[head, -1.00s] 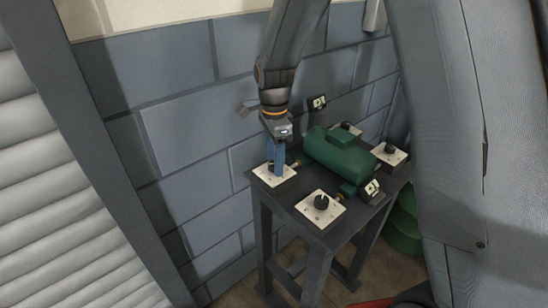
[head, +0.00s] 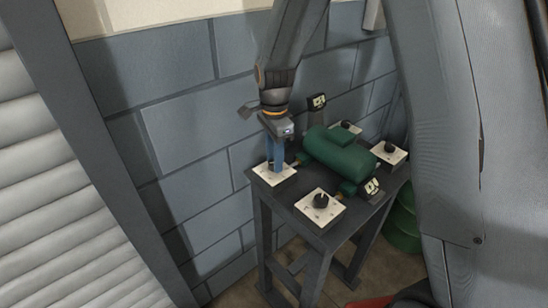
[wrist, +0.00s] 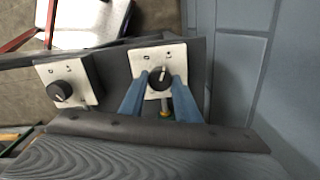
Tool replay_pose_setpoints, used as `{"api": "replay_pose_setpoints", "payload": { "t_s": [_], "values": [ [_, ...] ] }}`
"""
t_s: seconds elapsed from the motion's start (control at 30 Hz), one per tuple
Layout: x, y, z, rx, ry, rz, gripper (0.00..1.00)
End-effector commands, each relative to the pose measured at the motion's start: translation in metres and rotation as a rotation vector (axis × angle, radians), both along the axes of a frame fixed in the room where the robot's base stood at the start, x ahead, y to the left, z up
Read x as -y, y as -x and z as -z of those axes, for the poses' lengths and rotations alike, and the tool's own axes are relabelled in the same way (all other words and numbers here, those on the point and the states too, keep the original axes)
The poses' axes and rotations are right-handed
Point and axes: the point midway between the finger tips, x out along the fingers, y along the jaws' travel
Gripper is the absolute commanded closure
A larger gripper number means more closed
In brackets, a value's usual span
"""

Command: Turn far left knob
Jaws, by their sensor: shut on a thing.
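The far left knob (wrist: 158,78) is black with a pale pointer line and sits on a white square plate (head: 264,179) at the table's left corner. My gripper (head: 275,168) points down over this plate, its blue fingers hiding the knob in the head view. In the wrist view my gripper (wrist: 160,84) has one blue finger on each side of the knob, shut on it. The pointer stands nearly upright in that view, between the plate's two printed marks.
A second knob (head: 320,201) on its white plate is at the table's near corner. A green casing (head: 340,152) lies in the middle, with small dials (head: 371,187) and (head: 317,102) beside it. Another knob (head: 389,149) is at right. A block wall (head: 180,120) stands close behind.

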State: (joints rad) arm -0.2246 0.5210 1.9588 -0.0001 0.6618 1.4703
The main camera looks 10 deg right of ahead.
Motion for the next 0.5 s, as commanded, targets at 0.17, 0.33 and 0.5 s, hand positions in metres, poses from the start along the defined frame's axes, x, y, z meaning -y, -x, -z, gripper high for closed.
{"api": "replay_pose_setpoints", "payload": {
  "t_s": [0.17,0.33,0.5],
  "values": [
    [-0.0001,0.0001,-0.001,-0.001,0.0,-0.129,0.93],
    [-0.0002,0.0001,-0.0012,0.0,0.0,-0.287,0.93],
    [-0.0002,0.0,-0.0015,0.0,0.0,-0.45,0.93]
  ]
}}
